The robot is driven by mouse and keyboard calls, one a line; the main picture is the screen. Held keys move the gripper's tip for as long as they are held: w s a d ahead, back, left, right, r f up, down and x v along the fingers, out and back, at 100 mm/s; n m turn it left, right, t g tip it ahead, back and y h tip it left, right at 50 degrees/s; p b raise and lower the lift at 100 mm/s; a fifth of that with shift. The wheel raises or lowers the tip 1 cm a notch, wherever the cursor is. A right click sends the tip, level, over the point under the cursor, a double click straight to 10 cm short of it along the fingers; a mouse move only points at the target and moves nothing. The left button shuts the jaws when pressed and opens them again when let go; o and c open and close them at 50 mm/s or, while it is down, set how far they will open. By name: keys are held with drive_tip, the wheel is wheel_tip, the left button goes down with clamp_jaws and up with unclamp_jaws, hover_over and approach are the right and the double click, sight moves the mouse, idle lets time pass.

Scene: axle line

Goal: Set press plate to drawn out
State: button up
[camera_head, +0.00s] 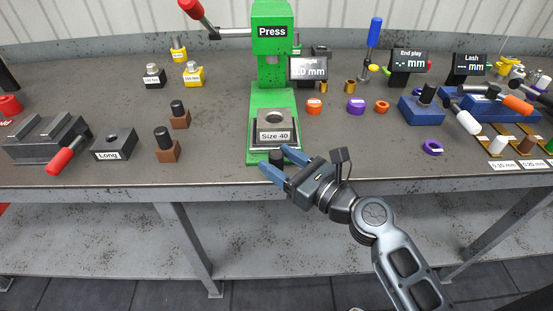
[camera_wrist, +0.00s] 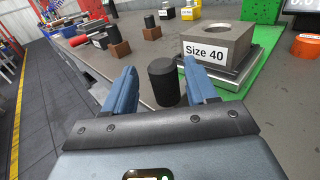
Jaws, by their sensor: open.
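The green press (camera_head: 271,60) stands at the back middle of the bench. Its metal press plate (camera_wrist: 238,76) lies low on the press base and bears a grey block labelled "Size 40" (camera_wrist: 215,52), with a round hole in its top. A black upright cylindrical knob (camera_wrist: 163,82) stands at the plate's front, near the bench's front edge. My gripper (camera_head: 281,159) is open at the front of the press, its blue fingers on either side of the knob. I cannot tell whether they touch it. In the head view the fingers partly hide the knob.
A display (camera_head: 308,69) stands beside the press column. A grey block labelled "Long" (camera_head: 113,145), black-topped brown blocks (camera_head: 166,146) and a red-handled vice (camera_head: 45,138) lie to the left. Rings (camera_head: 356,105) and blue fixtures (camera_head: 422,109) lie to the right.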

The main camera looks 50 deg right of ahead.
drive_tip(key=s, duration=0.1)
drive_tip(key=s+b, duration=0.1)
drive_tip(key=s, duration=0.3)
drive_tip(key=shift+s+a+f, duration=0.1)
drive_tip(key=shift+s+a, duration=0.05)
drive_tip(key=shift+a, duration=0.2)
drive_tip(key=shift+s+b, duration=0.35)
drive_tip(key=shift+s, duration=0.2)
